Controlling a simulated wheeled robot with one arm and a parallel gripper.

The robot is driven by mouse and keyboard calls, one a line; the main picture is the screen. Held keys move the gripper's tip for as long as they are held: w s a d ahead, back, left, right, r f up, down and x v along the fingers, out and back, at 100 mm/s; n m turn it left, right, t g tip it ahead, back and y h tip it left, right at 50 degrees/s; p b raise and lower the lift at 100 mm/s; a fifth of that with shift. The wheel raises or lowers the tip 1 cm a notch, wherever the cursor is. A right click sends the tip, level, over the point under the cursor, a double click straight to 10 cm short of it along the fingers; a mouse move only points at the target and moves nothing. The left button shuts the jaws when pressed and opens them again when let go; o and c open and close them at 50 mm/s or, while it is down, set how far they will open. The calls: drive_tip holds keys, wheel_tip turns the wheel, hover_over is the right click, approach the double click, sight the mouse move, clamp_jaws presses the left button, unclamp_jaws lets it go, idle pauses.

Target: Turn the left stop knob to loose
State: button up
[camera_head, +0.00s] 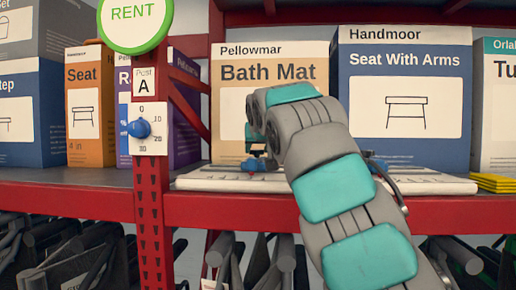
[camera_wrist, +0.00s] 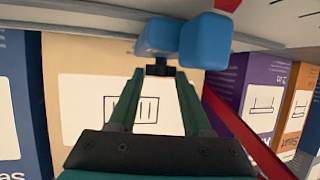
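The left stop (camera_head: 252,166), a small blue block, sits on the long white scale bar (camera_head: 210,182) along the shelf front. In the wrist view, which is turned over, two rounded blue blocks (camera_wrist: 205,41) show there, with a short black piece (camera_wrist: 159,68) standing from them. My gripper (camera_wrist: 159,75) is open, its two green fingers apart, with the black piece between or just beyond their tips. I cannot tell whether they touch it. A second blue stop (camera_head: 376,163) is farther right on the bar, partly hidden by my arm. Which setting the knob has cannot be read.
A red post (camera_head: 150,200) at left carries a white dial plate with a blue knob (camera_head: 139,128) and a green RENT sign (camera_head: 135,12). Boxes, including Bath Mat (camera_head: 235,75) and Seat With Arms (camera_head: 405,90), stand behind the bar. Yellow pads (camera_head: 494,183) lie at far right.

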clamp_jaws()
drive_tip(key=shift+d+f+n+y+b, duration=0.15)
drive_tip(key=shift+n+y+b, duration=0.35)
drive_tip(key=shift+y, duration=0.1)
drive_tip(key=shift+w, duration=0.1)
drive_tip(key=shift+n+g+y, duration=0.3)
drive_tip(key=shift+n+y, duration=0.3)
drive_tip(key=shift+y, duration=0.1)
drive_tip(key=shift+d+n+g+y, duration=0.15)
drive_tip(key=shift+n+g+y, duration=0.25)
drive_tip(key=shift+n+y, duration=0.25)
drive_tip(key=shift+w+d+n+g+y, duration=0.1)
drive_tip(key=shift+d+n+g+y, duration=0.05)
drive_tip(key=shift+n+g+y, duration=0.25)
drive_tip(key=shift+w+d+n+g+y+p, duration=0.1)
drive_tip(key=shift+d+n+g+y+p, duration=0.1)
drive_tip(key=shift+n+g+y+p, duration=0.6)
drive_tip(key=shift+n+b, duration=0.25)
drive_tip(key=shift+b, duration=0.05)
